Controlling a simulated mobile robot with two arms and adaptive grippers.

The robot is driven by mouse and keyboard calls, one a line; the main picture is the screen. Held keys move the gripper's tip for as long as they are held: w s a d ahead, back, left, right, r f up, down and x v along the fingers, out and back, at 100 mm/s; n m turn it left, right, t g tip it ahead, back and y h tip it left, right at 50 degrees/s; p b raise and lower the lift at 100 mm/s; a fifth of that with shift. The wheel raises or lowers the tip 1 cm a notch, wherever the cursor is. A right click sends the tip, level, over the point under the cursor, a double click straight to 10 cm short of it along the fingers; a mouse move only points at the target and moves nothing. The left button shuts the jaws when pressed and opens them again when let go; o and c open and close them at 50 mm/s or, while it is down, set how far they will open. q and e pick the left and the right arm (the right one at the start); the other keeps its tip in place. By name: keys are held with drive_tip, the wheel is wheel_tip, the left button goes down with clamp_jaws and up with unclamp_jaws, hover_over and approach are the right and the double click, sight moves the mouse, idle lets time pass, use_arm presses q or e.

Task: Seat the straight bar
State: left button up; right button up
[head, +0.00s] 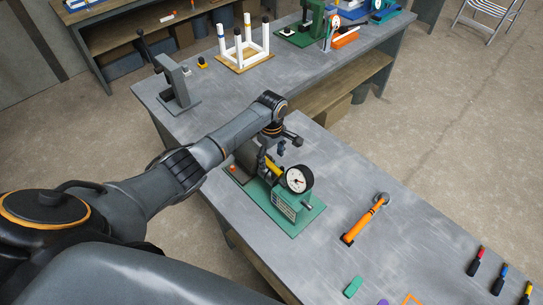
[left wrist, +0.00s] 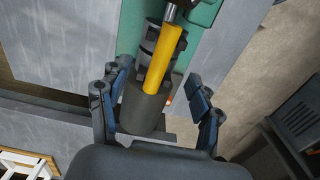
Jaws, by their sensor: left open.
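No loose piece can be told for certain as the straight bar. A white frame with upright posts, some dark-topped, stands on a wooden base (head: 243,58) toward the back of the bench. My left gripper (head: 279,149) is over the green gauge fixture (head: 298,207), away from that frame. In the left wrist view my left gripper (left wrist: 158,82) is open, its fingers on either side of a yellow bar (left wrist: 166,58) and a grey cylinder (left wrist: 139,108). Whether the fingers touch either one cannot be told. My right gripper is not in view.
A grey lever stand (head: 178,85) stands at the bench's left end. An orange-handled tool (head: 362,222), a green block (head: 353,287) and several coloured-handled tools (head: 500,272) lie to the right. The bench top (head: 400,250) between them is mostly clear.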

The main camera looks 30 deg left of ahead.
use_arm(q)
wheel_tip(320, 180, up, 8)
idle(0.6)
drive_tip(key=shift+f, duration=0.1)
idle(0.6)
